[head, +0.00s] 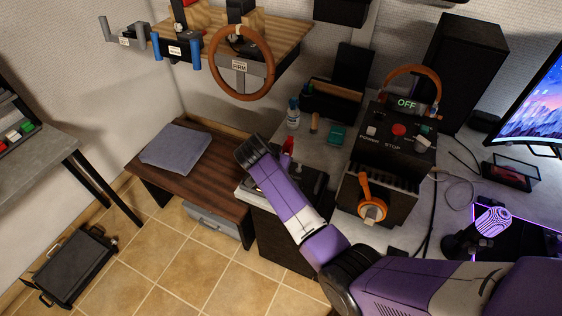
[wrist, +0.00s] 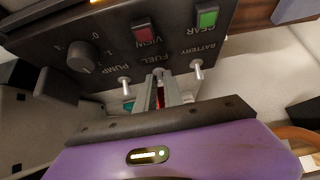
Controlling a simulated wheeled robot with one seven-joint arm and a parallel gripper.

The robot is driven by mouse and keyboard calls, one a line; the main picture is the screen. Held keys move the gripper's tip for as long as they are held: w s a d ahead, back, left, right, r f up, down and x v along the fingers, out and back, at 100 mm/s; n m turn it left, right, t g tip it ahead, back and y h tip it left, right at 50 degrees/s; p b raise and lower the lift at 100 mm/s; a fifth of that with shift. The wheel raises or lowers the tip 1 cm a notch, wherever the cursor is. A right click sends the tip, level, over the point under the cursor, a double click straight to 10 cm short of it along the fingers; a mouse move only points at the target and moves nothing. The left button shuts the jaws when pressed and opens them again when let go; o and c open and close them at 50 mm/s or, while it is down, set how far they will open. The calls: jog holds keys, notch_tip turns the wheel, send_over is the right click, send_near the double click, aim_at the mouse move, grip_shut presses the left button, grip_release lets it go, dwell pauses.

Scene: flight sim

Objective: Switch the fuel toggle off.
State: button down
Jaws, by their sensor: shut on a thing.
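The dark control panel (wrist: 115,45) fills the top of the wrist view, with its labels upside down. The fuel toggle (wrist: 158,71) is a small metal lever beside the FUEL label, between the pump toggle (wrist: 124,81) and the battery toggle (wrist: 197,68). My gripper (wrist: 161,78) is shut on the fuel toggle, with its two grey fingers close together around it. The fingers hide most of the lever, so its tilt cannot be told. In the head view my purple arm reaches over the panel and hides the gripper and toggles.
A black knob (wrist: 82,56), a red VIEW switch (wrist: 142,33) and a green GEAR switch (wrist: 207,18) sit on the same panel. An orange-handled lever box (head: 372,200) and a console with an OFF display (head: 406,104) stand to the right.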

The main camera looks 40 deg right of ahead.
jog(key=shift+s+a+f+t+h+b, duration=0.1)
jog(key=shift+a+f+t+h+b, duration=0.25)
jog(key=shift+h+b, duration=0.75)
jog(key=shift+r+b, duration=0.1)
jog(key=shift+b, duration=0.2)
jog(key=c, duration=1.5)
grip_release()
jog(key=shift+o, duration=0.2)
jog(key=v, duration=0.7)
jog(key=shift+s+a+r+b, duration=0.15)
jog(key=shift+a+r+b, duration=0.05)
jog(key=shift+a+b, duration=0.1)
